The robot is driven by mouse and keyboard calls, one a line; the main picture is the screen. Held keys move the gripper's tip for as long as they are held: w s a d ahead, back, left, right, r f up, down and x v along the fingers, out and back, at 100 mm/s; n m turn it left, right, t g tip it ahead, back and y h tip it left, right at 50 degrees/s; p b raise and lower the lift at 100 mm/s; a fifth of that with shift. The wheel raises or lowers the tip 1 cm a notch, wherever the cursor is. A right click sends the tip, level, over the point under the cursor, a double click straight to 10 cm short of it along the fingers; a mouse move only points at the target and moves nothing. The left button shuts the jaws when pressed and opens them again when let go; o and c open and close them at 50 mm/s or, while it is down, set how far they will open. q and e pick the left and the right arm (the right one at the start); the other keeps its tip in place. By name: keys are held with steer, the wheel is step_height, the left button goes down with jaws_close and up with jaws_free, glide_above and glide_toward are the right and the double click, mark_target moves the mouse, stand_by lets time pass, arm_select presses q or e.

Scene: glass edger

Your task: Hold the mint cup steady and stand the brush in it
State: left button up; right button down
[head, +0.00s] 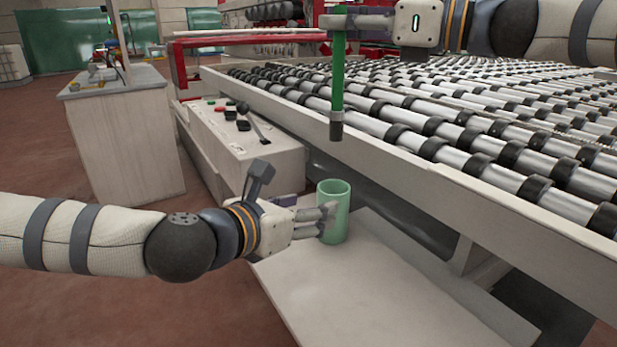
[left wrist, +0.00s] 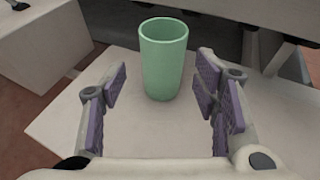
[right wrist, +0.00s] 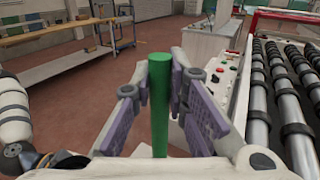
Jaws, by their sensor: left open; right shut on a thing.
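The mint cup (head: 341,222) stands upright on a pale board (head: 376,282) in the head view. It also shows in the left wrist view (left wrist: 164,62), upright and beyond the fingertips. My left gripper (head: 322,218) is open at the cup's left side, with its fingers pointing at it. In the left wrist view its purple finger pads (left wrist: 163,92) are wide apart. My right gripper (head: 335,22) is shut on the green brush (head: 338,75) near its top end. The brush hangs upright, dark tip down, above the cup. The right wrist view shows the green handle (right wrist: 159,105) between the pads.
A roller conveyor (head: 440,110) with a pale side rail runs behind and right of the board. A control box (head: 245,140) with buttons and a lever stands left of it. A grey cabinet (head: 125,140) stands further left. The board's right part is bare.

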mark_target(342, 197)
arm_select(q)
steer(key=x, duration=1.2)
steer(key=shift+d+r, duration=0.1)
steer(key=shift+d, duration=0.15)
steer(key=c, duration=1.1)
